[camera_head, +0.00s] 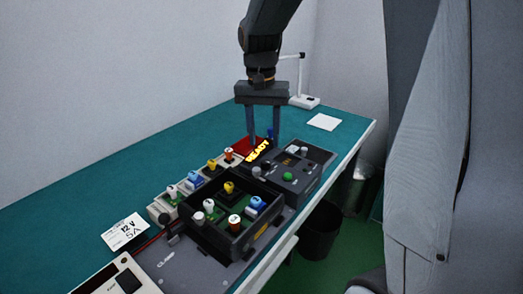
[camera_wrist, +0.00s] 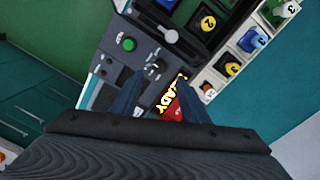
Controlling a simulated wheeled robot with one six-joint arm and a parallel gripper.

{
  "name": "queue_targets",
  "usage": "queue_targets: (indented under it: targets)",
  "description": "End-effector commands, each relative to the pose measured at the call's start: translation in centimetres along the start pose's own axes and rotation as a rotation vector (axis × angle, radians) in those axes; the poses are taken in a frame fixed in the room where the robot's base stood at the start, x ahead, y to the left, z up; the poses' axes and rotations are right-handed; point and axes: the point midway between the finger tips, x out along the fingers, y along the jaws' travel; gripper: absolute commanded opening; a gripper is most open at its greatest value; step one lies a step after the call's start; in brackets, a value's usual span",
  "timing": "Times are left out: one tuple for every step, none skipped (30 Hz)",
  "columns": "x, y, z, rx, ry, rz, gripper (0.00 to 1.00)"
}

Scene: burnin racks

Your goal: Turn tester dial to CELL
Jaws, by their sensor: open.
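The tester is a dark grey unit (camera_head: 313,172) right of centre in the head view, with a round green button (camera_head: 288,176) and small knobs on top. In the wrist view its panel shows the green button (camera_wrist: 128,44), a grey lever-like knob (camera_wrist: 170,36) and a small dark dial (camera_wrist: 153,69). I cannot read the dial's markings or setting. A yellow READY sign (camera_head: 258,151) stands at the tester's left edge. My gripper (camera_head: 263,138) points down with its two fingers apart and empty, above the READY end of the tester. In the wrist view the dial lies between and just beyond the fingertips.
A black tray (camera_head: 262,236) with numbered coloured cells sits in front of the tester. A pale rack (camera_head: 160,211) with more cells runs along its left. A red bin (camera_head: 244,143) lies behind the sign. A white card (camera_head: 125,232) is at front left. Green table (camera_head: 90,180) is clear behind.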

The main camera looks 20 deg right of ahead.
Motion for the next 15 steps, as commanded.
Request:
queue_targets:
  targets:
    - [0.5,0.1,0.1,0.000,-0.004,0.002,0.41]
    - [0.8,0.1,0.1,0.000,-0.005,0.003,0.41]
    - [1.4,0.1,0.1,0.000,-0.005,0.003,0.41]
    - [1.8,0.1,0.2,0.000,-0.005,0.003,0.41]
    - [2.3,0.1,0.2,0.000,-0.005,0.003,0.41]
    - [2.9,0.1,0.1,0.000,-0.005,0.003,0.41]
    - [3.4,0.1,0.2,0.000,-0.005,0.003,0.41]
    - [3.9,0.1,0.1,0.000,-0.004,0.003,0.41]
    - [4.5,0.1,0.2,0.000,-0.006,0.003,0.41]
    - [4.9,0.1,0.2,0.000,-0.005,0.003,0.41]
    - [5.3,0.1,0.2,0.000,-0.004,0.003,0.41]
    - [5.8,0.1,0.1,0.000,-0.004,0.003,0.41]
    - [6.1,0.1,0.1,0.000,-0.003,0.002,0.41]
    - [6.4,0.1,0.1,0.000,-0.003,0.002,0.41]
    - [6.7,0.1,0.1,0.000,-0.003,0.002,0.41]
